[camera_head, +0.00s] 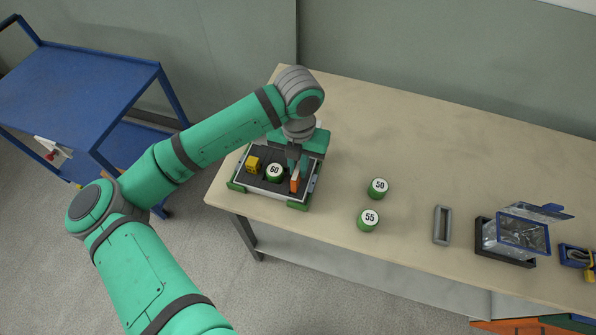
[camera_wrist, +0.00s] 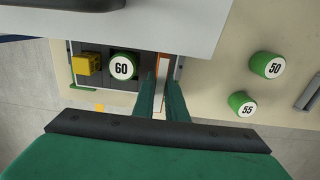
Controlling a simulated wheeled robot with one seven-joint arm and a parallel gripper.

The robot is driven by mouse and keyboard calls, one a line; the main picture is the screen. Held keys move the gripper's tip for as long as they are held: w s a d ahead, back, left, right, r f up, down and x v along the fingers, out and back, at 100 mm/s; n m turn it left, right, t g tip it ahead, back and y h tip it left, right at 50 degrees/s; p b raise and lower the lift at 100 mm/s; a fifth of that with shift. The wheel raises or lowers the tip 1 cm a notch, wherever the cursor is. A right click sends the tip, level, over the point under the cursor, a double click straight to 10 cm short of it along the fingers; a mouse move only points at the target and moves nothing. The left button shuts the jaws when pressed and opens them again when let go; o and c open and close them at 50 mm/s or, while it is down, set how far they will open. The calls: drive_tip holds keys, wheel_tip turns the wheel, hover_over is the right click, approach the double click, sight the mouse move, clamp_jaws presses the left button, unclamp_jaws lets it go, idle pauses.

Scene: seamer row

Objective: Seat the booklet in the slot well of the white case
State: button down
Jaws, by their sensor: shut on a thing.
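The white case (camera_head: 247,189) with a dark insert and green corners sits open at the left end of the table. It also shows in the wrist view (camera_wrist: 95,103). My gripper (camera_head: 298,167) is over the right part of the case, pointing down. It is shut on the orange and white booklet (camera_head: 295,185), which stands upright at the right-hand side of the insert. In the wrist view the booklet (camera_wrist: 164,63) shows as a thin orange and white strip by my fingertips. Its lower edge is hidden, so I cannot tell how deep it is in the slot well.
A yellow block (camera_head: 253,164) and a green can marked 60 (camera_head: 274,172) are in the case. Cans marked 50 (camera_head: 378,188) and 55 (camera_head: 368,220) stand to the right. Farther right are a grey frame (camera_head: 442,225) and a clear blue-edged box (camera_head: 520,236).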

sight(298, 174)
drive_tip(key=shift+w+f, duration=0.1)
drive_tip(key=shift+f, duration=1.5)
drive_tip(key=shift+f, duration=0.25)
drive_tip(key=c, duration=1.8)
unclamp_jaws()
wheel_tip(298, 174, up, 12)
drive_tip(key=shift+r, duration=0.25)
drive_tip(key=shift+a, duration=0.1)
